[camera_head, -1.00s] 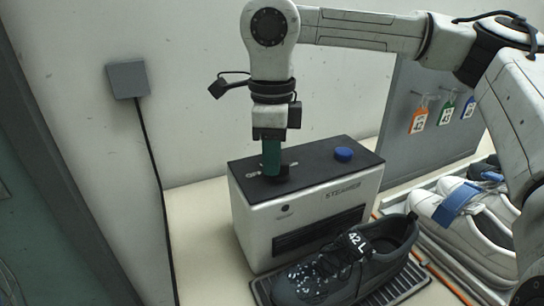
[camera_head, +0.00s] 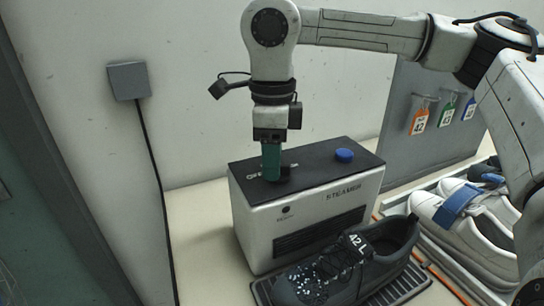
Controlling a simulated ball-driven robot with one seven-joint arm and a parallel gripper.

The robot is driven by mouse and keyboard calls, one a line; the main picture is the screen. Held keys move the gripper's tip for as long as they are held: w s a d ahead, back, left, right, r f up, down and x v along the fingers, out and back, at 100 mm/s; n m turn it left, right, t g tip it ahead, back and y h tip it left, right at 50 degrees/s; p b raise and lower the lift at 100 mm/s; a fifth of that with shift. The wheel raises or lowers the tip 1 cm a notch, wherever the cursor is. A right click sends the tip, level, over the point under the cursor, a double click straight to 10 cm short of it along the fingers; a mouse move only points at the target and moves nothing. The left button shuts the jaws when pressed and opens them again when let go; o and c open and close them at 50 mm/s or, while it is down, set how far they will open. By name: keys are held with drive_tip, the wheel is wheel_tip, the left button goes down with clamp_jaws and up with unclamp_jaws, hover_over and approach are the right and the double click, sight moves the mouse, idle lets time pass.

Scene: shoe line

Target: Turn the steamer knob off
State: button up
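The steamer (camera_head: 330,207) is a white box with a black top and a "STEAMER" label on its front. Its dark knob (camera_head: 286,171) is on the left part of the black top, mostly hidden behind my gripper. White lettering beside it, with "OFF" (camera_head: 254,177) at its left, is partly covered. My gripper (camera_head: 271,178) points straight down at the knob, its green fingers reaching the level of the top. Only one finger shows clearly, so I cannot tell whether it is shut on the knob. A blue round button (camera_head: 344,155) sits farther right on the top.
A dark shoe marked "42 L" (camera_head: 352,262) stands on a black grate in front of the steamer. White shoes (camera_head: 470,213) lie at the right. Coloured tags (camera_head: 420,121) hang on a grey panel. A wall box (camera_head: 128,80) with a cable is at the left.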

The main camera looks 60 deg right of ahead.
wheel_tip(320, 180, up, 11)
drive_tip(key=shift+f+p, duration=0.15)
drive_tip(key=shift+p, duration=0.15)
drive_tip(key=shift+a, duration=0.1)
idle(0.6)
